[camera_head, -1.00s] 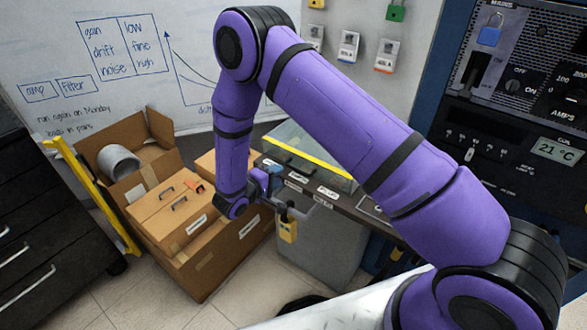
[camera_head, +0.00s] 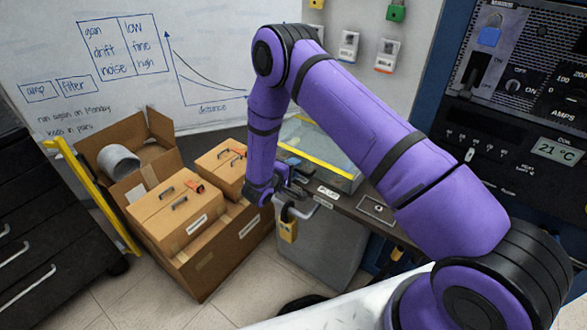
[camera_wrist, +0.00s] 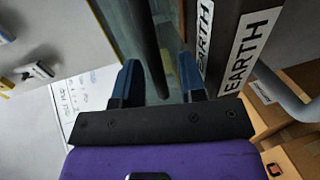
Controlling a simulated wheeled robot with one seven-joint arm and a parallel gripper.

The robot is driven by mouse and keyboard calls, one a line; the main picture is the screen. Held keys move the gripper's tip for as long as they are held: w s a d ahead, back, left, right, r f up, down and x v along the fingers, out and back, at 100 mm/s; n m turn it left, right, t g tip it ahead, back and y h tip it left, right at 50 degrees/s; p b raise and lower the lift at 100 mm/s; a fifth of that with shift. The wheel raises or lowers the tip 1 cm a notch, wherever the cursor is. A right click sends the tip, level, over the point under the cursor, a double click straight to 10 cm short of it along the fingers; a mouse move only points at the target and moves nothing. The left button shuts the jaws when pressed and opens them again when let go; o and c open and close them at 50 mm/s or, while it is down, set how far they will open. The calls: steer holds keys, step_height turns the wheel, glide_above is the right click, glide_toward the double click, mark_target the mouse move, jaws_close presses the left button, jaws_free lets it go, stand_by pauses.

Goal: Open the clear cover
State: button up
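The clear cover (camera_head: 325,143), a see-through panel with a yellow stripe along its front, lies shut on the bench behind my forearm. In the wrist view its greenish clear surface (camera_wrist: 118,32) shows past the fingers. My gripper (camera_head: 296,184) is at the cover's front edge, partly hidden by my wrist. In the wrist view my gripper (camera_wrist: 160,75) is open, with its two blue fingers apart. A dark bar (camera_wrist: 150,50), seemingly a handle, runs between the fingers, with gaps visible on both sides. Contact with the cover cannot be told.
A yellow padlock (camera_head: 288,229) hangs below the bench edge. EARTH labels (camera_wrist: 250,50) are on the dark edge beside the fingers. An open carton (camera_head: 225,255) with smaller boxes stands at left. The instrument panel (camera_head: 520,130) is at right.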

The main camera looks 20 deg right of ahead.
steer(key=shift+w+d, duration=0.1)
steer(key=shift+d, duration=0.05)
steer(key=shift+c, duration=0.3)
jaws_close()
